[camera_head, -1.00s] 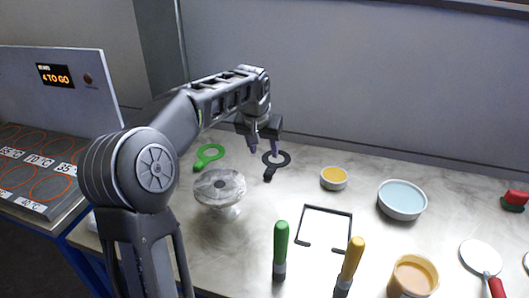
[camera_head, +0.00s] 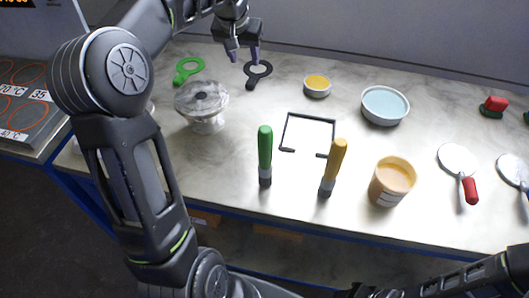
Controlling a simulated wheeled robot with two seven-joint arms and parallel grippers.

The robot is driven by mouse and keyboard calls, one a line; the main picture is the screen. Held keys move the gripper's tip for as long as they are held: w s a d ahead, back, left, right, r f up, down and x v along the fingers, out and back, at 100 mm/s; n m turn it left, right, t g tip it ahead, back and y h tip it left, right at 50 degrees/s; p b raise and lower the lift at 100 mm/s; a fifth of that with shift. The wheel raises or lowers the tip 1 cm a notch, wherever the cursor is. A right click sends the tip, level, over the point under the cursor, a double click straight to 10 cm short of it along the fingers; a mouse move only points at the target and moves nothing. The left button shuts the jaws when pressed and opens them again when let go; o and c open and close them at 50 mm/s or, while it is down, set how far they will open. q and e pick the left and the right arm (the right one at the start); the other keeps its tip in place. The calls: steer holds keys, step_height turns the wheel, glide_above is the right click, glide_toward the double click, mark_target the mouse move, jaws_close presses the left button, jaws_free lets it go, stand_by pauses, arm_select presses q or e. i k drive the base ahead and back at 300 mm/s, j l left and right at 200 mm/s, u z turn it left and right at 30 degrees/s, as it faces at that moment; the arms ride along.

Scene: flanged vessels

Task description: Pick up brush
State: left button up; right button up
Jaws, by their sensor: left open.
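Two upright handled tools stand near the front of the table, one with a green handle (camera_head: 265,150) and one with an orange handle (camera_head: 336,160). Both have grey lower ends, and they look brush-like. I cannot tell which is the brush.
A grey flanged vessel (camera_head: 202,103) stands left, near a green ring tool (camera_head: 188,69). A black frame (camera_head: 308,117) lies mid-table. A yellow bowl (camera_head: 317,86), blue bowl (camera_head: 385,105), and orange-filled cup (camera_head: 392,181) stand around it. A red-handled round tool (camera_head: 458,160) lies right.

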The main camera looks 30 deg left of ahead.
mark_target(266, 133)
steer(key=k, duration=1.5)
